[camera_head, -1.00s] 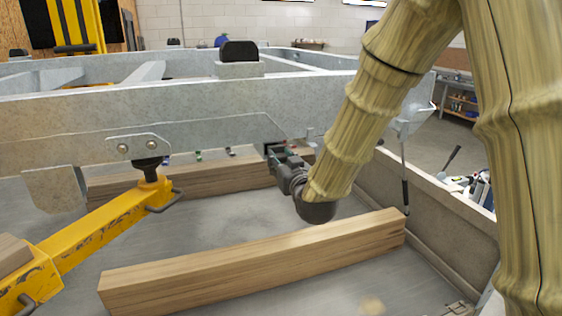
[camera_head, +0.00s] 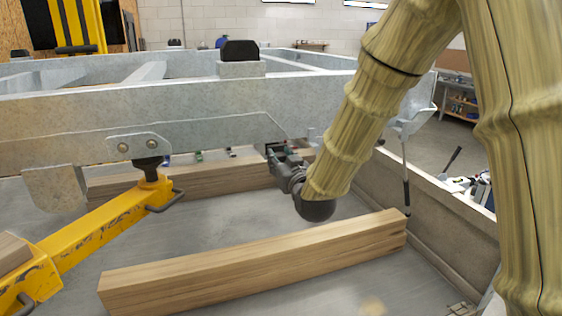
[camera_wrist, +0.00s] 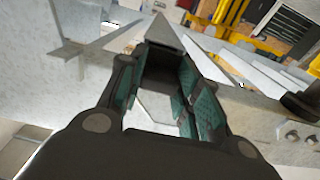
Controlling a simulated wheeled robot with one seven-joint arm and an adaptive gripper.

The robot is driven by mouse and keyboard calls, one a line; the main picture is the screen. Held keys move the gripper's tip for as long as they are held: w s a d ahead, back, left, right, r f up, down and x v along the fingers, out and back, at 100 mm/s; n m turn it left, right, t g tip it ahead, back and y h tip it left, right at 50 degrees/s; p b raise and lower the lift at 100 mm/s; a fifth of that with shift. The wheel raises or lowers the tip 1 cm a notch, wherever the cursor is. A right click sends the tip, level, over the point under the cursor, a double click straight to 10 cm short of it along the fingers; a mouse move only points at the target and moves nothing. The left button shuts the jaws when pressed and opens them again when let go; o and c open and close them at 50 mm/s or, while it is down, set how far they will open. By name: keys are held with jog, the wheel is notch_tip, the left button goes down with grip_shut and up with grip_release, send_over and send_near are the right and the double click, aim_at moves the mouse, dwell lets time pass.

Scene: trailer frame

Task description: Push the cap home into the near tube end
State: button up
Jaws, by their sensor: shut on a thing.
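My gripper (camera_head: 279,158) is at the right end of the grey metal trailer frame (camera_head: 190,135), just under its sloped edge. In the wrist view my gripper (camera_wrist: 165,75) has its teal-padded fingers closed on a dark, square-looking cap (camera_wrist: 160,66). A grey metal part of the frame (camera_wrist: 168,35) tapers away just beyond the cap. In the head view the cap is mostly hidden by the fingers. The near tube end is not clearly seen, so I cannot tell whether the cap touches it or sits in it.
A black cap (camera_head: 239,51) tops a grey stub on the frame. A yellow jack stand (camera_head: 105,235) supports the frame at left. A wooden beam (camera_head: 255,262) lies in front, another (camera_head: 225,176) lies behind. A low wall (camera_head: 425,210) runs along the right.

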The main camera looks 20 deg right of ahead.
jog(key=shift+w, duration=1.3)
jog(key=o, duration=1.3)
jog(key=shift+w+a, duration=0.1)
jog(key=shift+w, duration=0.05)
jog(key=s, duration=1.2)
jog(key=shift+s+d, duration=0.1)
jog(key=shift+d, duration=0.15)
